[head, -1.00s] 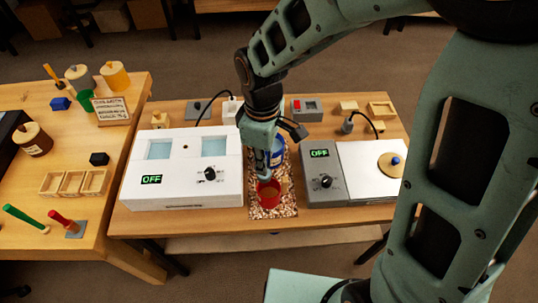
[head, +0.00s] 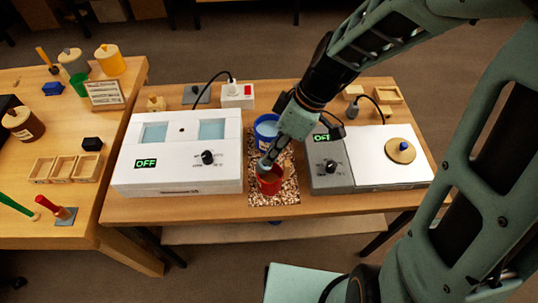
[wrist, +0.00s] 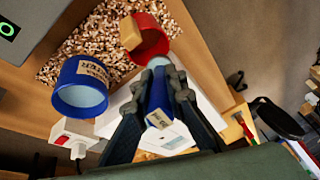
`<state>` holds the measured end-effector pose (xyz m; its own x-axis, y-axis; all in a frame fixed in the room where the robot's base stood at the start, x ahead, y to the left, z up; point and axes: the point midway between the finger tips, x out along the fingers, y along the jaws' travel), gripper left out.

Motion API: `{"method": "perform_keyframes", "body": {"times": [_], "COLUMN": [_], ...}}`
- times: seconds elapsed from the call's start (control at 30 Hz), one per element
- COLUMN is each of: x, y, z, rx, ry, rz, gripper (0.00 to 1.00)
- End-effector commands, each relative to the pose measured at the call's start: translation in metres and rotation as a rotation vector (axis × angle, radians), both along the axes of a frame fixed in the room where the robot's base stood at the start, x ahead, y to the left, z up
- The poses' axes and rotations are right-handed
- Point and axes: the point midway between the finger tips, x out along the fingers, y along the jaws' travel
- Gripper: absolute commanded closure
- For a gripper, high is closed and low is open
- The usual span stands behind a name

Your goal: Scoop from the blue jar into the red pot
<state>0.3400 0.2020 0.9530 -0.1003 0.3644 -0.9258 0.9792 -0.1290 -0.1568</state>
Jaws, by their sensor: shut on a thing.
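The blue jar (head: 267,121) stands open on the speckled mat; in the wrist view (wrist: 72,97) it carries a label and shows a pale blue content. The red pot (head: 269,186) stands in front of it on the same mat; in the wrist view (wrist: 150,22) a tan block-like piece shows at its rim. My gripper (head: 266,163) is low over the pot. In the wrist view my gripper (wrist: 158,82) is shut on a blue, scoop-like tool (wrist: 157,98) with a label. The tool's pale end is beside the pot's rim; I cannot tell whether it touches.
A white two-window device (head: 177,173) reading OFF stands left of the mat (head: 287,195). A grey-and-white heater (head: 372,172) with a round disc stands close on the right. A white socket box (head: 237,97) is behind. The left table (head: 75,150) holds several jars and trays.

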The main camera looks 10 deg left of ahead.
Motion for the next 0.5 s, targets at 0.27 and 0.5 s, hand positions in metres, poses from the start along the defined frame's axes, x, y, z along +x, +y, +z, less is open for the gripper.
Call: {"method": "perform_keyframes", "body": {"times": [0.27,0.5], "x": [0.0026,0.0036], "y": [-0.0063,-0.0101], "z": [-0.0098,-0.013], "rx": [0.135,0.248], "ry": [0.035,0.066], "rz": [-0.004,-0.002], "gripper": [1.0,1.0]}}
